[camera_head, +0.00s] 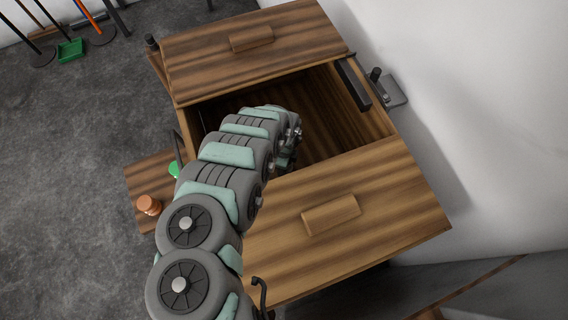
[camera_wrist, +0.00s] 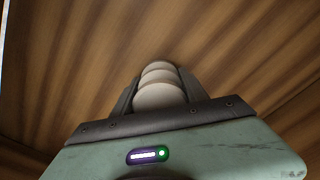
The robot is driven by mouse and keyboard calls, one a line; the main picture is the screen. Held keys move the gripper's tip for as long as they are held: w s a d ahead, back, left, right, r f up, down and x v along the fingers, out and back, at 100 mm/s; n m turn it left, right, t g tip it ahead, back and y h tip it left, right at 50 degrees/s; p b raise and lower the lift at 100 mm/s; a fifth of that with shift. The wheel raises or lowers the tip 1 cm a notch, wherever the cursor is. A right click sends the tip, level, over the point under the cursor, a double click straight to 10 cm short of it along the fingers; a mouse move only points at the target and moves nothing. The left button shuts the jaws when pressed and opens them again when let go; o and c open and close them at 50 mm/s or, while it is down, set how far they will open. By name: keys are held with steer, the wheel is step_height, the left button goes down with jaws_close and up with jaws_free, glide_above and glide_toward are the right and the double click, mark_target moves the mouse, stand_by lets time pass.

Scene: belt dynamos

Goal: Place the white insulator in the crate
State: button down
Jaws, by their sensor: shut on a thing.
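In the wrist view my gripper (camera_wrist: 158,97) is shut on the white insulator (camera_wrist: 159,94), a pale ribbed piece held between the two dark fingers. Brown striped wood of the crate fills the view around it; the gap between insulator and wood cannot be told. In the head view the wooden crate (camera_head: 345,215) has an open middle between two covered ends. My arm reaches into this opening, and its end is inside or just over it. The gripper and the insulator are hidden behind the arm there.
A small wooden shelf (camera_head: 148,170) left of the crate holds an orange-brown insulator (camera_head: 149,205) and a green one (camera_head: 174,169). A dark block (camera_head: 353,84) and a metal latch (camera_head: 388,88) sit at the crate's right edge. A white wall stands close on the right.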

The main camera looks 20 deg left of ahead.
steer(key=c, duration=0.6)
jaws_free()
steer(key=shift+f, duration=0.15)
step_height(320, 180, up, 12)
steer(key=p, duration=0.6)
